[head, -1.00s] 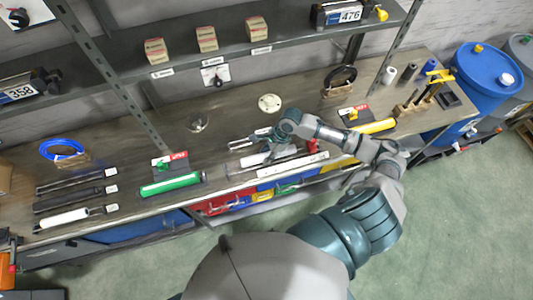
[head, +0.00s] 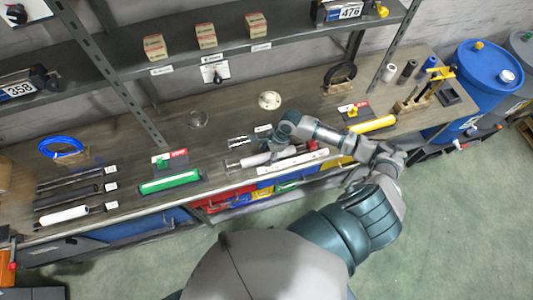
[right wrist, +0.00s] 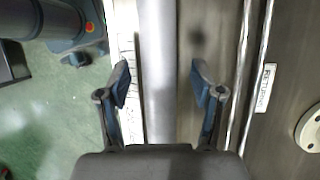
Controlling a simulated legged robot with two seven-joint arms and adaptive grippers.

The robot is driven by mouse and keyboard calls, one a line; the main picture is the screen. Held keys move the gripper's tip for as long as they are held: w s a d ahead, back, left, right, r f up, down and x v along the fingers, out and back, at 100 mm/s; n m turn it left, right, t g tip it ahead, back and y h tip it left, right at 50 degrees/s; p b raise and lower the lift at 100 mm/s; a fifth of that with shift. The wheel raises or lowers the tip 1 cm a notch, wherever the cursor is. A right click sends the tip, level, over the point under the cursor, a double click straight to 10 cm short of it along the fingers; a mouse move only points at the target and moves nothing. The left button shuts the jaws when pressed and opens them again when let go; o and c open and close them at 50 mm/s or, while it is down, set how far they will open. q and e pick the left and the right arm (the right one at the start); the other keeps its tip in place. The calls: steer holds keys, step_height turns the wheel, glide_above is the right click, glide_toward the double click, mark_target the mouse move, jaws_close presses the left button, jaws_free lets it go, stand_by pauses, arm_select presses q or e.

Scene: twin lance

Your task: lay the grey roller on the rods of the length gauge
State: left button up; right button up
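The grey roller (head: 255,160) lies on the bench behind a long white scale strip (head: 293,163). In the right wrist view the roller (right wrist: 158,75) runs up the picture between the two fingers of my right gripper (right wrist: 161,88). The fingers are open, with a gap on each side of the roller. Two thin bright rods (right wrist: 252,70), which look like the length gauge's, run parallel to the roller on its right, beside a white label (right wrist: 265,87). The rods (head: 239,142) also show behind the roller in the head view, partly hidden by my arm. My left gripper is not in view.
A green roller (head: 170,183) lies to the left and a yellow one (head: 373,125) to the right. A round cream disc (head: 270,100) lies behind the rods. A shelf with small boxes (head: 206,35) overhangs the bench's back. Coloured bins (head: 240,195) sit below the front edge.

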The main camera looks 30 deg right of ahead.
steer(key=v, duration=1.2)
steer(key=shift+f, duration=0.1)
